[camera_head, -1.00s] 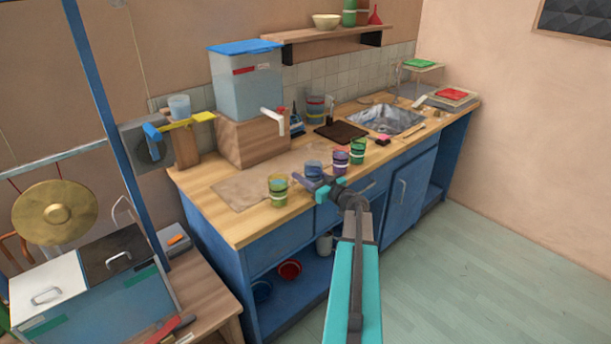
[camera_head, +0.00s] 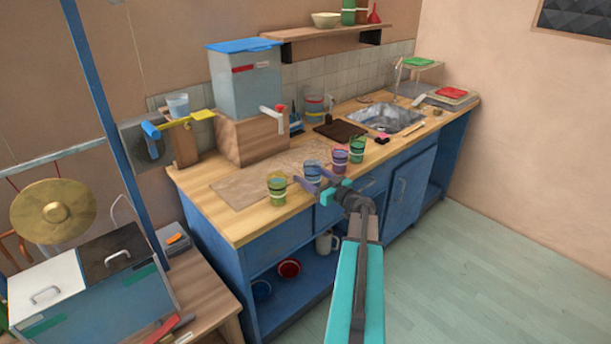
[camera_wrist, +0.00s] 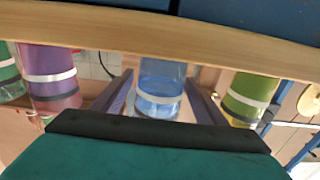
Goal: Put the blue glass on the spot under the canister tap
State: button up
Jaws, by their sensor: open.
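The blue glass (camera_head: 312,170) stands upright near the counter's front edge, in a row with a green-yellow glass (camera_head: 277,188) on its left and a purple glass (camera_head: 339,158) and a green glass (camera_head: 357,149) on its right. My gripper (camera_head: 317,180) is open at the front of the blue glass. In the wrist view, which looks upside down, the blue glass (camera_wrist: 161,85) shows between the two spread fingers, not gripped.
A flat brown board (camera_head: 240,188) lies on the counter behind the glasses. A dark mat (camera_head: 340,131) and a metal sink (camera_head: 386,118) are further right. Another glass (camera_head: 178,105) stands high at the left by a yellow lever (camera_head: 190,119). Neighbouring glasses stand close to my fingers.

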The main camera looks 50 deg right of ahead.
aim_at(318, 180)
jog(key=s, duration=0.6)
jog(key=s+b, duration=0.1)
jog(key=s, duration=0.2)
jog(key=shift+s+a, duration=0.2)
jog(key=shift+a, duration=0.2)
